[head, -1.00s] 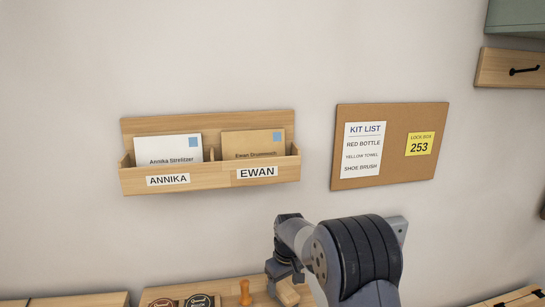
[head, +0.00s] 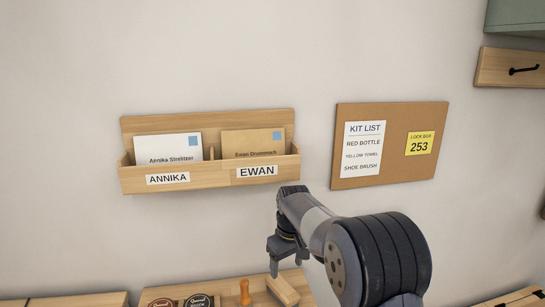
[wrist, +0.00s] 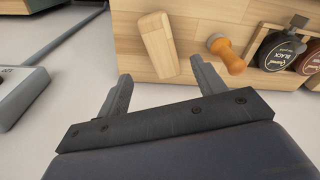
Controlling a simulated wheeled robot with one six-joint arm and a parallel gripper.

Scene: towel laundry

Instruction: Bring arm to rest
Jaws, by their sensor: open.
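My gripper (head: 288,268) is open and empty in the head view, in front of the wall and above the wooden shelf or box at the bottom. In the wrist view my gripper (wrist: 160,88) shows both fingers spread apart, with nothing between them. A pale wooden block (wrist: 158,46), perhaps a brush, lies beyond the fingers, apart from them. It also shows in the head view (head: 283,291) just below my gripper.
A wooden letter holder (head: 210,177) with two envelopes and a cork board (head: 390,180) hang on the wall. An orange-brown knobbed item (wrist: 226,54) and round tins (wrist: 281,47) sit by the block. A grey device (wrist: 28,92) is at left.

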